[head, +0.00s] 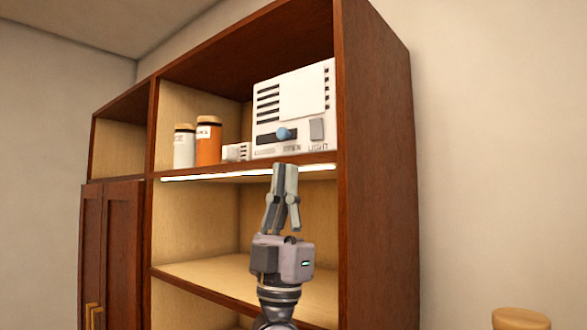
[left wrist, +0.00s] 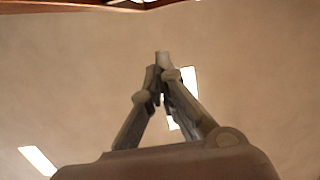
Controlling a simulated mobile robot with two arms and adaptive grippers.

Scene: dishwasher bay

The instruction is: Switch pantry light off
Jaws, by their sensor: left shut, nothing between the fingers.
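A white control box (head: 292,108) stands on the upper shelf of the brown cabinet in the head view. On its front are a blue knob (head: 284,134) on a dark slider slot and a grey rocker switch labelled LIGHT (head: 316,129). A glowing light strip (head: 250,173) runs under that shelf and is lit. My left gripper (head: 286,168) points up, shut and empty, in front of the shelf edge just below the box, and touches no switch that I can see. In the left wrist view its fingertips (left wrist: 163,58) meet. My right gripper is not in view.
A white jar (head: 184,148) and an orange jar (head: 208,142) stand left of the box, with a small white block (head: 236,152) between. The cabinet's right side panel (head: 378,160) stands close to the right. A round wooden top (head: 521,319) shows at lower right.

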